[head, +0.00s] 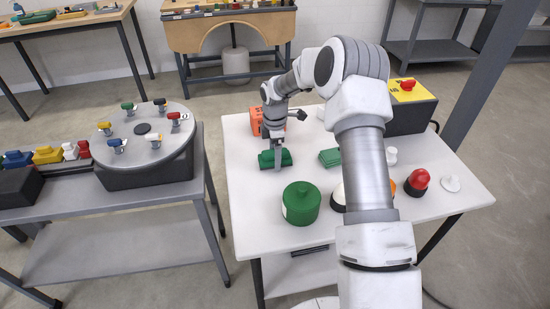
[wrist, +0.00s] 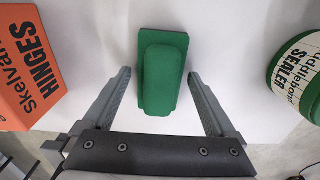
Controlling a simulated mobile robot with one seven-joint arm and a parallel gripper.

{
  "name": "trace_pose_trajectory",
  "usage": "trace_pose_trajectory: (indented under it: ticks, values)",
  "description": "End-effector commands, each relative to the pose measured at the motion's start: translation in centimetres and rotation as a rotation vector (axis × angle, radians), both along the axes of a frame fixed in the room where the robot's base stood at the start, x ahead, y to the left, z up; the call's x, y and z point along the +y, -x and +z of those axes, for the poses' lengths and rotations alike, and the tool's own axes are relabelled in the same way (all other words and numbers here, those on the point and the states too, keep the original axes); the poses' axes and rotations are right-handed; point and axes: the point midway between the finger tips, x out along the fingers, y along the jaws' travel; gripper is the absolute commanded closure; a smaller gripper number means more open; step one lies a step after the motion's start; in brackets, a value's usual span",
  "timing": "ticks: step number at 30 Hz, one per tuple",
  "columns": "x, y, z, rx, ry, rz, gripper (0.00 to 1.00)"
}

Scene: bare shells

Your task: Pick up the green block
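A green block (head: 286,158) lies on the white table, below the end of my arm in the head view. In the wrist view the green block (wrist: 162,72) shows a raised, rounded part on a wider flat base. My gripper (wrist: 159,74) is open, with one finger on each side of the block and a narrow gap to each. In the head view my gripper (head: 277,164) partly covers the block. Whether the fingertips are level with the block or above it, I cannot tell.
An orange hinges box (wrist: 28,65) and a green sealer tin (wrist: 298,78) flank the block. The table's front left is clear.

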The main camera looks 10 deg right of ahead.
Motion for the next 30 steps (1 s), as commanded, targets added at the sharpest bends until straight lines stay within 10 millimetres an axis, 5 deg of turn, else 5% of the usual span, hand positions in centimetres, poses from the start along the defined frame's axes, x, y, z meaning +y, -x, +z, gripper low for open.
trace_pose_trajectory:
  ticks: [2, 13, 23, 30]
  values:
    - [0.0, 0.0, 0.0, 0.0, 0.0, 0.0, 0.25]
    - [0.0, 0.0, 0.1, 0.0, 0.0, 0.0, 0.92]
    - [0.0, 0.0, 0.5, -0.001, 0.0, 0.0, 0.93]
    - [0.0, -0.1, 3.2, -0.003, 0.0, 0.0, 0.93]
